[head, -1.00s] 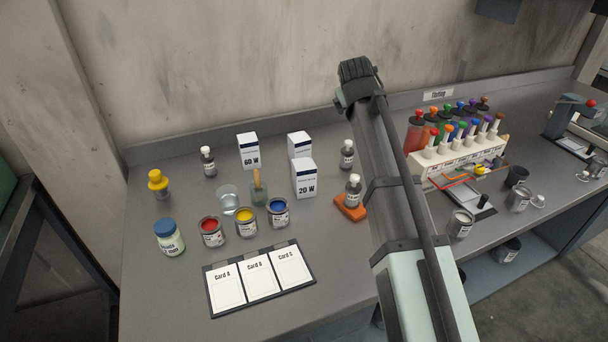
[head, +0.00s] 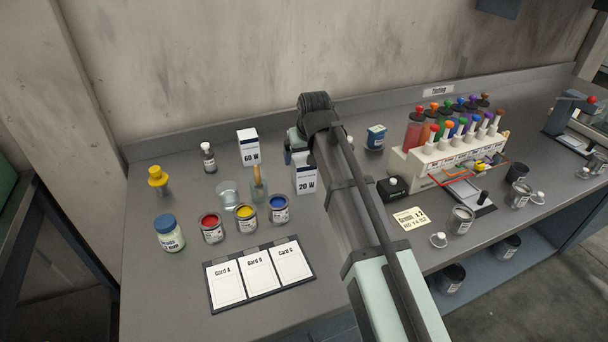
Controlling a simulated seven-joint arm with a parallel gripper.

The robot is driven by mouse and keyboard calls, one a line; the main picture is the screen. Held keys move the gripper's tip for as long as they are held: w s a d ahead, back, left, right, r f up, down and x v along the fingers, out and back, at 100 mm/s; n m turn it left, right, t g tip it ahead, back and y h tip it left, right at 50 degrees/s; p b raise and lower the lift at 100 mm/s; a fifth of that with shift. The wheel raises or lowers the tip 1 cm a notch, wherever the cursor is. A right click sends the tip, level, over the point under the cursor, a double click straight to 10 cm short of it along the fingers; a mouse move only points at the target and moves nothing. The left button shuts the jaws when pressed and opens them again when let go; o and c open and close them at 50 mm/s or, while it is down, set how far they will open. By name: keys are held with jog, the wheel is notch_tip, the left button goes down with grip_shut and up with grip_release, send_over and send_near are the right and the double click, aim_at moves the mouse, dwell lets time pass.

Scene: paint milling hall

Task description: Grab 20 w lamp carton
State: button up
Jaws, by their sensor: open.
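The 20 W lamp carton (head: 305,178) is a white upright box with a dark blue top band. It stands on the grey bench near the middle, and my arm covers its upper and right parts. The 60 W carton (head: 249,148), a similar white box, stands behind it to the left. My arm reaches up from the lower right, and its bent joint is above and just right of the 20 W carton. My gripper's fingers do not show; the arm hides that end. I see nothing held.
Red, yellow and blue paint cans (head: 245,219) and a glass beaker (head: 228,195) stand left of the carton. A card board (head: 262,308) lies in front. A bottle rack (head: 455,150) and a small black box (head: 393,188) are to the right.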

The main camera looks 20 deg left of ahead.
aim_at(304, 174)
jog(key=shift+x, duration=3.3)
jog(key=shift+d, duration=0.15)
jog(key=shift+c, duration=0.2)
jog(key=c, duration=1)
